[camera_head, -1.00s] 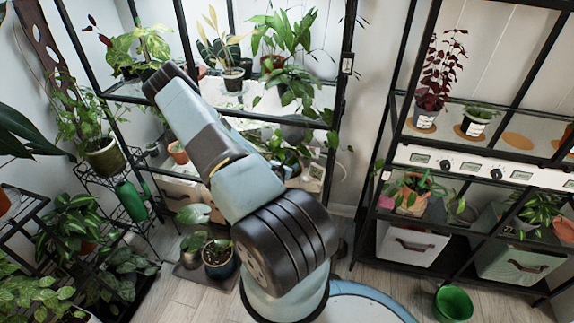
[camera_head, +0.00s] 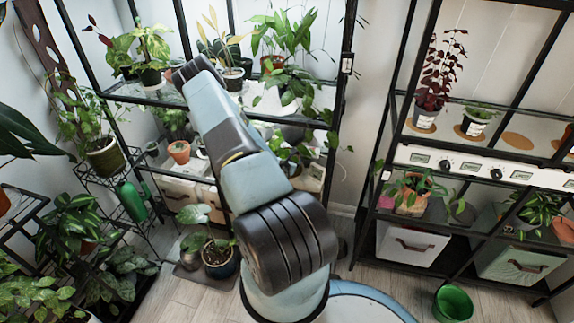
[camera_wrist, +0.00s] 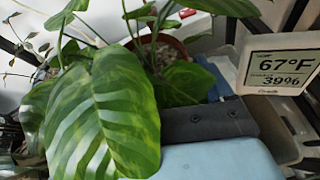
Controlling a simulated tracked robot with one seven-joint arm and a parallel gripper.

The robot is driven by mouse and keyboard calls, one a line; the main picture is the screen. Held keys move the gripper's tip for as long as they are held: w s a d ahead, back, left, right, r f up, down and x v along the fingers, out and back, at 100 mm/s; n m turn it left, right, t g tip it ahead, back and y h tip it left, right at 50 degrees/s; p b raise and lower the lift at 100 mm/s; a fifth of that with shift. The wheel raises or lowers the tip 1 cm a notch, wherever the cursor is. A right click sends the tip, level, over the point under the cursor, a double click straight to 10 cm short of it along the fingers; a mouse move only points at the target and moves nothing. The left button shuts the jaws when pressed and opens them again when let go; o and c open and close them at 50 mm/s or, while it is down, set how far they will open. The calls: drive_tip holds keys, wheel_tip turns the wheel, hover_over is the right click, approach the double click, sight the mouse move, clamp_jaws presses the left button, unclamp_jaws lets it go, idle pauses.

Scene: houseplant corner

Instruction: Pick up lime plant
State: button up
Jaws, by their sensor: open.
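In the wrist view a plant with large green leaves striped in lime yellow (camera_wrist: 105,115) fills the left and middle, very close to the camera. It appears to grow from a reddish-brown pot with pale soil. I take it for the lime plant, but no label on it shows. The dark block and light blue body of my gripper (camera_wrist: 210,120) show at the lower middle, beside and partly behind the leaves. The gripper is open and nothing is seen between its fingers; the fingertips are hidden.
A temperature display (camera_wrist: 283,68) stands close at the right in the wrist view. In the head view a black shelf post (camera_head: 341,85) and several potted plants surround my arm's end. A small terracotta pot (camera_head: 179,152) sits left of the arm.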

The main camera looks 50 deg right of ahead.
drive_tip(key=shift+c, duration=0.2)
drive_tip(key=c, duration=1)
drive_tip(key=shift+r, duration=0.2)
